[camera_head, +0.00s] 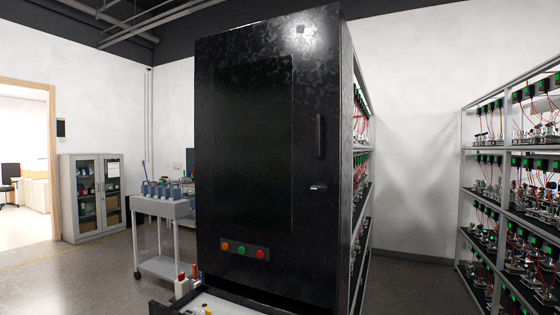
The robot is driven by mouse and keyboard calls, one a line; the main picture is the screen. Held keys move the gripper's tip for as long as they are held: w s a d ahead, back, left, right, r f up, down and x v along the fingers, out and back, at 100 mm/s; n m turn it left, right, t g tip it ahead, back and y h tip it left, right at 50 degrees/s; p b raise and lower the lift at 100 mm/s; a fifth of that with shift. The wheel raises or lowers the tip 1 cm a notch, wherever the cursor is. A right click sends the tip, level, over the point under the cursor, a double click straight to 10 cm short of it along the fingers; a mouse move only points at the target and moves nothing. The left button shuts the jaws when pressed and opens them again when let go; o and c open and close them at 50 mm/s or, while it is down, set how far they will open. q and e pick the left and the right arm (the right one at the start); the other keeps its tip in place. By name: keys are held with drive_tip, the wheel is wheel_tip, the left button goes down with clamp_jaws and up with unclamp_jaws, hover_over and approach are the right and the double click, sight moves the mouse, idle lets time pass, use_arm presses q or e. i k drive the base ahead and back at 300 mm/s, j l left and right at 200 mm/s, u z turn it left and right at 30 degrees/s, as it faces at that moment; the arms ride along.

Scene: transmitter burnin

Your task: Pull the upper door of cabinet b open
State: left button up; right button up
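A tall black cabinet (220,200) stands close in front of me in the middle of the view. Its front has a large dark panel, perhaps a window (252,140). A vertical black handle (320,135) is near the right edge, with a small shiny latch (318,188) below it. Orange, green and red buttons sit on a plate (245,251) low on the front. No label shows whether this is cabinet b. I see no clear gap at the front, and cannot tell a separate upper door. Neither gripper is in view.
Metal racks (462,185) of wired devices stand at the right; more shelves show beside the cabinet's right side. A grey cart (163,208) with blue items and a grey glass-door cupboard (97,230) are at the left. Floor (410,285) is clear between cabinet and right racks.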

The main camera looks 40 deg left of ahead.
sight(267, 110)
drive_tip(key=u, duration=1.5)
